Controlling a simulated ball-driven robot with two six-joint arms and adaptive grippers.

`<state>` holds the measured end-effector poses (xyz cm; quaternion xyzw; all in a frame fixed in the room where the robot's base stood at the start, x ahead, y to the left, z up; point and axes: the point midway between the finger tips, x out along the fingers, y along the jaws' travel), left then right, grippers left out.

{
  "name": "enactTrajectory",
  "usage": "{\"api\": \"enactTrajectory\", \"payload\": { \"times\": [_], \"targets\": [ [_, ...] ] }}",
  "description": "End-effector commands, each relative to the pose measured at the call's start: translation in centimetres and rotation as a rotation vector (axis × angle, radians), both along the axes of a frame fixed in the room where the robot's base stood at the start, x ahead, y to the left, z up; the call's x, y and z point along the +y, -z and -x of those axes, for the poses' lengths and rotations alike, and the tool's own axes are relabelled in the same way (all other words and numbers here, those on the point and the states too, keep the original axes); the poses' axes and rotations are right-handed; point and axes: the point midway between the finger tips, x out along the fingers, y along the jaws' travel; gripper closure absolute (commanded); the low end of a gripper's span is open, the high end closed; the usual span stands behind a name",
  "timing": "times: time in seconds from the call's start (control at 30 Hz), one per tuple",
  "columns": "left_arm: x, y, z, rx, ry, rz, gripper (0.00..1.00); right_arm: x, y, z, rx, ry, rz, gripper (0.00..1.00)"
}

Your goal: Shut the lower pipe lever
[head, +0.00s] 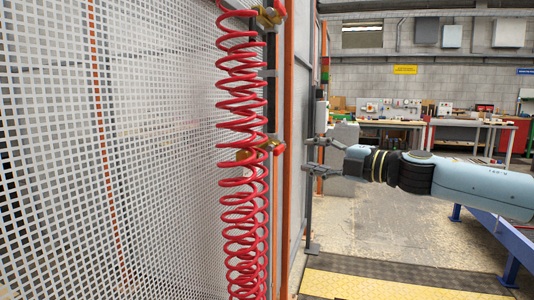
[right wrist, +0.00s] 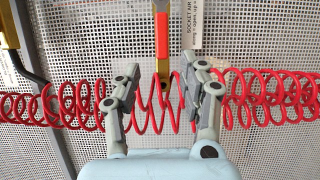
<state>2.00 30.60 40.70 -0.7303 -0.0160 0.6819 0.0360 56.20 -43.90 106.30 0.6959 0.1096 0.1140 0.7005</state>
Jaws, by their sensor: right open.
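The lower pipe lever (head: 274,147) is red, on a yellow valve body beside the pipe, about mid-height in the head view. The right wrist view shows a red and yellow lever (right wrist: 162,36) at top centre, crosswise to the coiled hose. My right gripper (head: 311,155) reaches in from the right, its two fingers apart and empty, a little right of the lower lever. In the right wrist view, the open fingers (right wrist: 160,76) stand either side of the lever's line; contact cannot be told. An upper valve with a red lever (head: 279,8) sits at the top. My left gripper is not in view.
A red coiled hose (head: 243,210) hangs in front of the pipe and lower valve, and crosses behind my fingers in the right wrist view. A white perforated panel (head: 120,160) fills the left. Workbenches (head: 455,122) stand far back. Open floor (head: 390,225) lies below my right arm.

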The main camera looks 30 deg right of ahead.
Motion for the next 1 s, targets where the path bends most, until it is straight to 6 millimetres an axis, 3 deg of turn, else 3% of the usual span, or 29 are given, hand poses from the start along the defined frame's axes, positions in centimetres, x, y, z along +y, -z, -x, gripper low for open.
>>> {"api": "enactTrajectory", "payload": {
  "times": [0.33,0.5,0.7,1.0],
  "targets": [
    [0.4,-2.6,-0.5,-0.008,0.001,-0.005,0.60,0.8,-0.4,-2.5,0.001,0.005,-0.008,0.58],
    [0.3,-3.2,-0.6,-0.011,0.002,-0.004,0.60,2.0,-0.3,-6.2,-0.001,0.006,-0.013,0.58],
    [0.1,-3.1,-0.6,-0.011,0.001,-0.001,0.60,2.9,0.1,-9.1,0.004,0.005,-0.008,0.58],
    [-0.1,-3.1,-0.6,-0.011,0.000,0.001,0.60,3.3,0.2,-10.1,0.007,0.003,-0.004,0.58]
  ]
}}
